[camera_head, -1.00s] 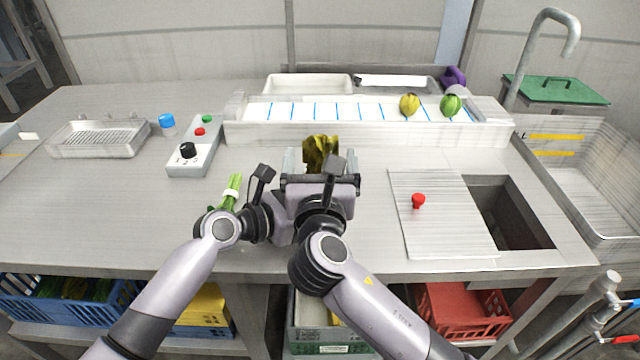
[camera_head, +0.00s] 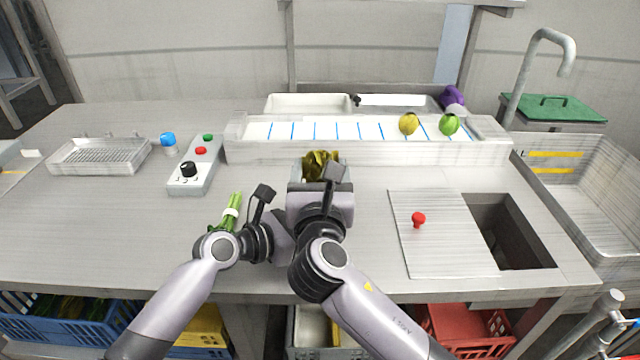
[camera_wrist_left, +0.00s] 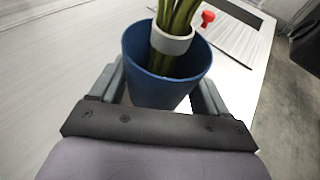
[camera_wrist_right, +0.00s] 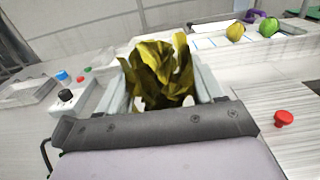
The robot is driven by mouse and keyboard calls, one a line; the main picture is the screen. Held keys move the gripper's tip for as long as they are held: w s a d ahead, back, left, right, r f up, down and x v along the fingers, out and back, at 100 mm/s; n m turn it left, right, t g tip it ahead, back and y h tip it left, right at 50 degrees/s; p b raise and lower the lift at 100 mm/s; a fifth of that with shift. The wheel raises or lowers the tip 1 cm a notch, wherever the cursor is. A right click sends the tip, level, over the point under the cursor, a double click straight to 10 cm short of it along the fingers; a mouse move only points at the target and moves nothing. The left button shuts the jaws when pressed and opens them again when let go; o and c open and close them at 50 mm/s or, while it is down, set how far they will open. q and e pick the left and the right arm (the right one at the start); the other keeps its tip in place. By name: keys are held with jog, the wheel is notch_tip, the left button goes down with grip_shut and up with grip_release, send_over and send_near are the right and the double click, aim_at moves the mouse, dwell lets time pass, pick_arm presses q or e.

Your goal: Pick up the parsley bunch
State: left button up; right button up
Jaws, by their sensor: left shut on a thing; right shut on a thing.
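My left gripper (camera_wrist_left: 160,88) is shut on a blue cup (camera_wrist_left: 150,82). Green stalks (camera_wrist_left: 176,25) with a pale band (camera_wrist_left: 172,42) stand in that cup; their tops run out of the left wrist view. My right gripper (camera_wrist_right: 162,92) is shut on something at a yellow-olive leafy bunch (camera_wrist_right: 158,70). The leaves also show past the right gripper (camera_head: 320,178) in the head view (camera_head: 321,163). The blue cup is hidden there. I cannot tell whether the leaves and the stalks are one bunch. Another green bunch (camera_head: 230,213) with a white band shows behind my left wrist.
A control box (camera_head: 195,165) and a wire tray (camera_head: 98,157) are to the left. A long trough (camera_head: 370,150) with yellow (camera_head: 408,124) and green (camera_head: 449,124) produce lies behind. A ribbed board (camera_head: 450,245) with a red knob (camera_head: 418,220) and an opening are to the right.

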pick_arm(q)
jog(key=shift+r, duration=0.1)
pick_arm(e)
notch_tip(320, 180, up, 9)
pick_arm(q)
jog(key=shift+r+p, duration=1.25)
jog(key=shift+p, duration=0.05)
pick_arm(e)
jog(key=shift+r, duration=1.4)
pick_arm(q)
jog(key=o, duration=0.8)
jog(key=shift+s+a, duration=0.1)
jog(key=shift+a, duration=0.05)
